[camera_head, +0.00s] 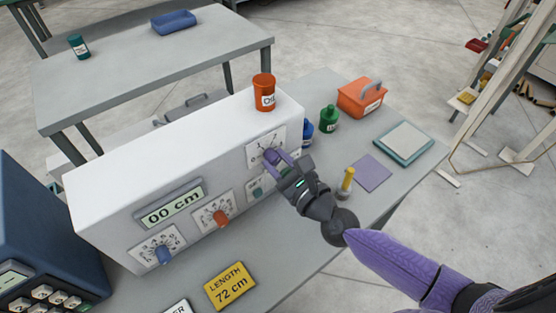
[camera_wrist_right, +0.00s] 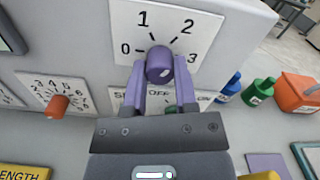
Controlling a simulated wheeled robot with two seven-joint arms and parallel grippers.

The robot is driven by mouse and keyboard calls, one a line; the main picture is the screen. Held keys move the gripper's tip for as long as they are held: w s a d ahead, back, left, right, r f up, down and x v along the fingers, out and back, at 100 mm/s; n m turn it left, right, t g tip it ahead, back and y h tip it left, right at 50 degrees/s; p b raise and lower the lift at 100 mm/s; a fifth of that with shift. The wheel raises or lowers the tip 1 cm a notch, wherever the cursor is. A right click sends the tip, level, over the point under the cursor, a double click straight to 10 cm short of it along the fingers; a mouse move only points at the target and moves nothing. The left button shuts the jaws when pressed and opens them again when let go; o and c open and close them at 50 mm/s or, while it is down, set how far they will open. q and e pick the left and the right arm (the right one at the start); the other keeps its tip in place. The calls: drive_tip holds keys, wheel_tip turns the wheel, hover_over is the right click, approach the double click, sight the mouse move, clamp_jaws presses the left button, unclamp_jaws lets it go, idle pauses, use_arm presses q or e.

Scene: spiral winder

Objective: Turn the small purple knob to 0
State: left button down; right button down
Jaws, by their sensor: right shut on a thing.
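The small purple knob (camera_head: 271,156) is on a white dial plate (camera_head: 279,140) at the right end of the white machine's front. In the right wrist view the knob (camera_wrist_right: 159,61) stands at the lower middle of the plate (camera_wrist_right: 204,22), which is marked 0, 1, 2 and 3. My right gripper (camera_head: 278,156) is at the knob, its purple fingers on either side of it. It also shows in the right wrist view (camera_wrist_right: 160,80), shut on the knob. I cannot tell which number the knob points to. My left gripper is not in view.
An orange knob (camera_head: 221,218) and a blue knob (camera_head: 165,255) sit further left, below a "00 cm" display (camera_head: 171,205). An orange jar (camera_head: 264,92) stands on the machine. A green bottle (camera_head: 329,118), an orange box (camera_head: 362,98) and a yellow-handled stamp (camera_head: 346,182) are right.

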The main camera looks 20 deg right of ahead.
drive_tip(key=n, duration=0.5)
drive_tip(key=shift+p, duration=0.4)
drive_tip(key=n, duration=0.4)
drive_tip(key=shift+p, duration=0.3)
drive_tip(key=n, duration=0.2)
drive_tip(key=shift+n, duration=0.4)
drive_tip(key=n+p, duration=0.1)
drive_tip(key=n, duration=0.1)
drive_tip(key=shift+n, duration=0.4)
drive_tip(key=n+p, duration=0.1)
drive_tip(key=n, duration=0.2)
drive_tip(key=shift+n, duration=0.3)
drive_tip(key=n+p, duration=0.1)
drive_tip(key=n, duration=0.2)
drive_tip(key=shift+n, duration=1.1)
